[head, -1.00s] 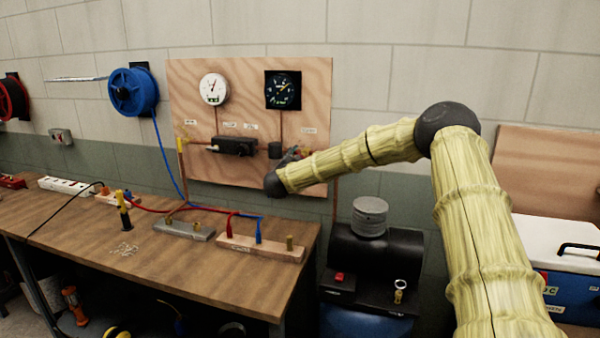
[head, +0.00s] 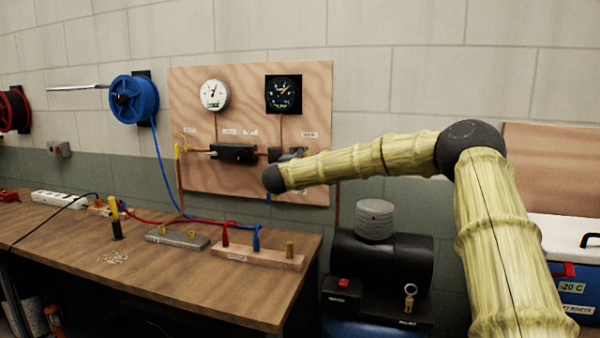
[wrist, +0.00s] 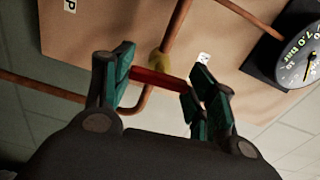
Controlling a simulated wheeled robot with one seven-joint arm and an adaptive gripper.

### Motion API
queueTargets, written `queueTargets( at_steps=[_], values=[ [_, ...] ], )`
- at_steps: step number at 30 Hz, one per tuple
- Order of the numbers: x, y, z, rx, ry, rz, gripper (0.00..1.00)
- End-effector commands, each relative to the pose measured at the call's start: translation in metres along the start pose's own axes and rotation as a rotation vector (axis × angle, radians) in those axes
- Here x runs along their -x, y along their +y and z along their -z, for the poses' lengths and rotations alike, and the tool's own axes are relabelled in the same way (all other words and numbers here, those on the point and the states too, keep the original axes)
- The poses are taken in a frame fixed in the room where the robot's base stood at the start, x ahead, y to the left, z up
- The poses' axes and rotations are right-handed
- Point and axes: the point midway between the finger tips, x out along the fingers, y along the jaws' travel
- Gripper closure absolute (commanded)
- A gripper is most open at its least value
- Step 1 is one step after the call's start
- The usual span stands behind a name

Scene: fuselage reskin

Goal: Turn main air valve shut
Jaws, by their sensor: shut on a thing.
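The valve's red lever (wrist: 160,82) shows in the wrist view, lying across the copper pipe (wrist: 175,30) next to a yellow brass body (wrist: 160,62). My gripper (wrist: 163,72) has its teal fingers on both sides of the lever and is shut on it. In the head view the valve sits at the right of the plywood board (head: 235,80), and my dark wrist joint and arm hide most of it and the gripper. The lever's exact angle is hard to judge there.
A white gauge (head: 214,94) and a black gauge (head: 283,94) are on the board above. The workbench (head: 170,275) with cables and blocks is at the left. A black compressor (head: 380,260) stands below my arm. A blue cooler (head: 575,290) is at the right.

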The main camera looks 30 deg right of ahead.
Motion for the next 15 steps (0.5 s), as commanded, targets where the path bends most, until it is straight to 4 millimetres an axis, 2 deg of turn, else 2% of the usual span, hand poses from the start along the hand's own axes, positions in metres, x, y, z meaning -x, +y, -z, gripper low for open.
queueTargets(
  at_steps=[1,15],
  values=[
    [-0.0006,0.0076,0.0015,-0.021,0.004,-0.004,0.67],
    [-0.0009,0.0056,0.0018,-0.107,0.004,-0.006,0.67]
  ],
)
